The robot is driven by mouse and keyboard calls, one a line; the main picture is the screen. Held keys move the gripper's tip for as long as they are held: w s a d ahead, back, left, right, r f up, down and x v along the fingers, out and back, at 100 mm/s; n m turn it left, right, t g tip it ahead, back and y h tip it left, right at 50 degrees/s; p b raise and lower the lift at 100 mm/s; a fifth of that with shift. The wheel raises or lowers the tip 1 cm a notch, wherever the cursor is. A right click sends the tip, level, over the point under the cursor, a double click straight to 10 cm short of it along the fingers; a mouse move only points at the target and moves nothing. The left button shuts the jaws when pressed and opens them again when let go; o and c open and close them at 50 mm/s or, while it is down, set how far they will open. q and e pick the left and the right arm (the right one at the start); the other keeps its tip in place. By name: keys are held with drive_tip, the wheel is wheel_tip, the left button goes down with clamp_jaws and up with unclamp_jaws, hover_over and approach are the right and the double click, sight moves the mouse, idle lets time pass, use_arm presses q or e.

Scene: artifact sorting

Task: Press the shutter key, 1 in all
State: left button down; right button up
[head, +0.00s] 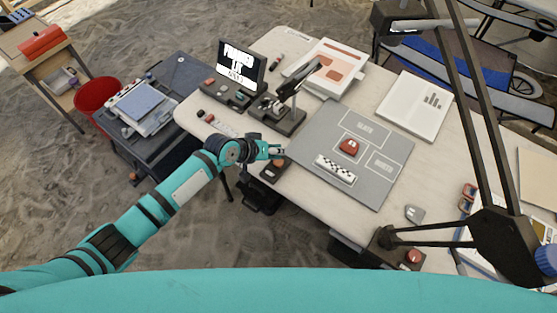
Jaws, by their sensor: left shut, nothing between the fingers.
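My left gripper (279,152) is shut and empty at the near left edge of the table, by the grey mat's left side. A small dark box with a reddish key on top (274,169) lies just below the gripper in the picture; it may be the shutter key. Whether the fingers touch it I cannot tell. Another dark box with a round red button (413,256) stands at the table's near right. No readable label shows on either. The grey mat (315,130) holds a red object (349,147) and a checkered scale bar (335,170). My right gripper is out of view.
A black device on a base (287,110) stands behind the gripper, near a lit display (241,65). A black jointed stand (505,235) crosses the right side. A red bin (98,95) stands at left.

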use_arm(q)
drive_tip(key=shift+f, duration=0.4)
drive_tip(key=shift+f+b, duration=0.45)
idle(0.7)
drive_tip(key=shift+r+p, duration=0.9)
wheel_tip(320, 180, up, 5)
drive_tip(key=p, duration=0.5)
idle(0.6)
